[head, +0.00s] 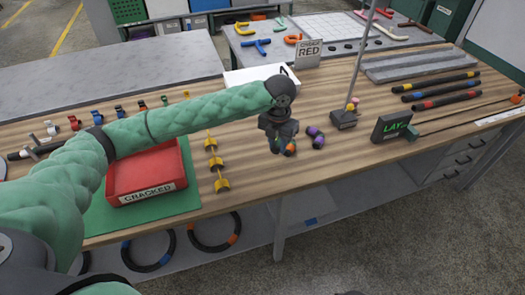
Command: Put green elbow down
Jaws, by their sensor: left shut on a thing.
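My left arm, in a green sleeve, reaches in from the left in the head view. Its dark gripper (281,146) points down over the wooden workbench, right of the yellow clips. It is shut on a small part, the green elbow, which is mostly hidden by the fingers; I cannot tell whether it touches the bench. An orange and blue bit (290,149) shows at the fingertips. A purple elbow (316,138) lies on the bench just right of the gripper. My right gripper is not in view.
A red tray (150,196) labelled CRACKED sits on a green mat at left. Yellow clips (216,162) stand in a row. The bench's front edge is close below the gripper.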

